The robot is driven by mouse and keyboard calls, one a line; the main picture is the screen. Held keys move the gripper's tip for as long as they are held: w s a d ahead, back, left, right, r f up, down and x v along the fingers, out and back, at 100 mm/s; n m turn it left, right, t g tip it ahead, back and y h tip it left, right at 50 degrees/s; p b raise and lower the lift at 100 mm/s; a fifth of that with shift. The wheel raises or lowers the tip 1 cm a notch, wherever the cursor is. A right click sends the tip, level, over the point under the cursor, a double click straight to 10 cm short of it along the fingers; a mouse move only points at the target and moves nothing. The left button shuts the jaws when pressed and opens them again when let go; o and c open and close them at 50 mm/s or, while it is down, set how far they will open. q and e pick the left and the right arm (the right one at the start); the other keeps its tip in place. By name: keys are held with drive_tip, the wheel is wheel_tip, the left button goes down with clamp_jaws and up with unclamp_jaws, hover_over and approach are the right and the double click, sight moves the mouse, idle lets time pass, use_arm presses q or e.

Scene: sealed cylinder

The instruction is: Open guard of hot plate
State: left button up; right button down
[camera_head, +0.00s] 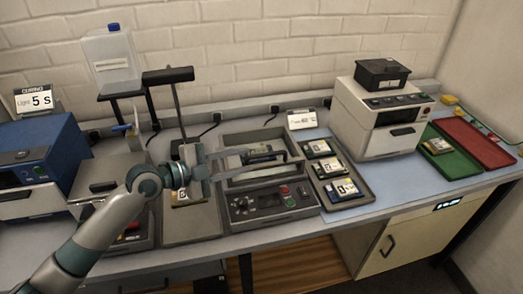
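The hot plate (268,203) stands at the middle of the bench, with a front control panel bearing knobs, a red button and a green one. Its guard (255,136) is a grey rectangular frame over the plate, with a dark handle bar along the front; it looks lowered. A small labelled part shows inside the frame. My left gripper (236,160) reaches in from the left, its fingers pointing right at the left end of the handle. It overlaps the handle in the picture; I cannot tell contact or whether the fingers are shut. My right gripper is not in view.
A press-like stand (176,95) rises behind my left wrist. A blue machine (38,165) stands at the left. A tray of labelled parts (341,190) lies right of the hot plate, then a white machine (385,118), a green tray (449,165) and a red tray (480,145).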

sight(258, 156)
use_arm(q)
drive_tip(key=p+x, duration=0.2)
drive_tip(key=x, duration=0.4)
drive_tip(key=shift+r, duration=0.1)
drive_tip(key=shift+w+d+f, duration=0.25)
drive_tip(key=shift+w+d, duration=0.05)
drive_tip(key=shift+d, duration=0.2)
clamp_jaws()
